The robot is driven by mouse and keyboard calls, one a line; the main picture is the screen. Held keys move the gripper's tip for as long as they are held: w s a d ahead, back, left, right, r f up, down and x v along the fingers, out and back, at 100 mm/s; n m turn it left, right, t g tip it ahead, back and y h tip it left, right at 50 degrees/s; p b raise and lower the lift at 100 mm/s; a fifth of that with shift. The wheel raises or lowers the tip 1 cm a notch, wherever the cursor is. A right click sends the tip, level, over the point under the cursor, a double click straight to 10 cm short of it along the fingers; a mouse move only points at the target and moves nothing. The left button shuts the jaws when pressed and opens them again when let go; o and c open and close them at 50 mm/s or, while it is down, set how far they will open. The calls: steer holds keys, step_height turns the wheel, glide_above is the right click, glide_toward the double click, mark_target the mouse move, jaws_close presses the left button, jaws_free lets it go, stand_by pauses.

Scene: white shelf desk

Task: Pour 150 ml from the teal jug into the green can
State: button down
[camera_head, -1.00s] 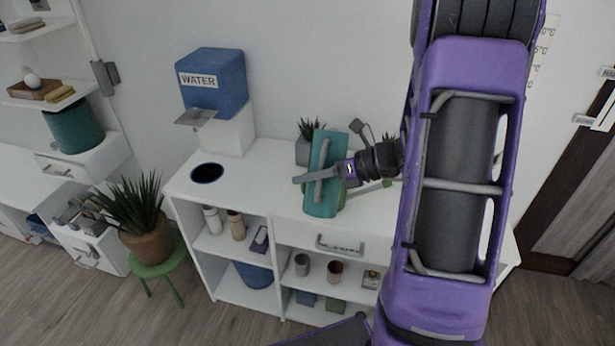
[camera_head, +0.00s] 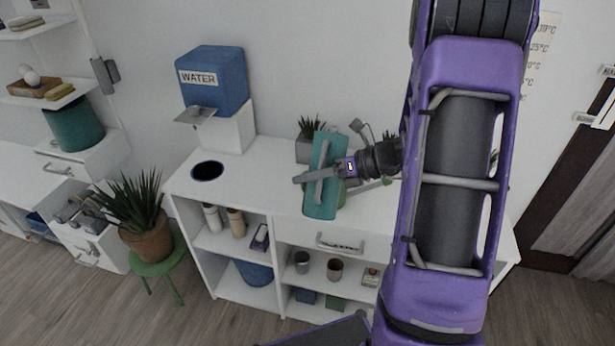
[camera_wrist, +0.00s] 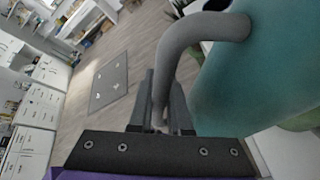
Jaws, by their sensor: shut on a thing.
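The teal jug (camera_head: 323,205) is over the white desk in the head view, leaning with its top to the right. My gripper (camera_head: 318,177) is shut on its grey handle. In the wrist view my gripper (camera_wrist: 162,95) has the handle between its fingers, and the jug (camera_wrist: 265,70) fills the right side, with a dark opening at the top edge. The green can is mostly hidden behind the jug in the head view; a green part of it (camera_wrist: 303,121) shows below the jug in the wrist view. I see no liquid stream.
The desk top (camera_head: 262,180) is clear left of the jug, up to a dark round opening (camera_head: 207,171). A blue water dispenser (camera_head: 212,85) stands at the back left. A potted plant (camera_head: 311,135) stands behind the jug.

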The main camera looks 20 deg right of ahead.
mark_target(321, 158)
steer(key=shift+f+m+g, duration=0.2)
steer(key=shift+m+g, duration=0.1)
steer(key=shift+m, duration=0.1)
stand_by(0.5)
steer(key=shift+w+d+r+m+g+y, duration=0.15)
steer(key=shift+w+r+m+g+y, duration=0.1)
steer(key=shift+r+m+y, duration=0.2)
steer(key=shift+w+d+r+m+g+y, duration=0.1)
steer(key=shift+r+m+g+y, duration=0.2)
steer(key=shift+r+m, duration=0.25)
stand_by(2.3)
steer(key=shift+w+d+r+m+g+y, duration=0.3)
steer(key=shift+w+r+m+y, duration=0.25)
steer(key=shift+r, duration=0.2)
stand_by(3.0)
